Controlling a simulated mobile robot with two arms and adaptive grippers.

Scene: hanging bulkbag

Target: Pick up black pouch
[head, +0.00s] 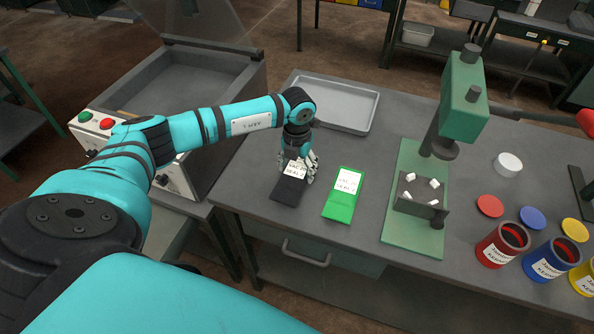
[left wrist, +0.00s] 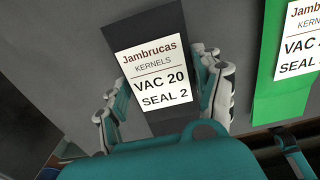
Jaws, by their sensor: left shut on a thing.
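The black pouch (head: 288,191) lies on the grey table near its front left edge, with a white label. In the left wrist view the black pouch (left wrist: 138,32) carries a label reading "Jambrucas KERNELS VAC 20 SEAL 2". My left gripper (head: 299,170) is over the pouch, and its fingers (left wrist: 165,95) are shut on the pouch's sides. In the head view the gripper hides part of the pouch. I cannot tell whether the pouch is lifted off the table.
A green pouch (head: 341,206) lies just right of the black one. A grey tray (head: 371,121) is behind. A green press (head: 463,100) stands to the right, with red (head: 502,245) and blue (head: 552,260) cans beyond. A chamber machine (head: 98,124) stands at left.

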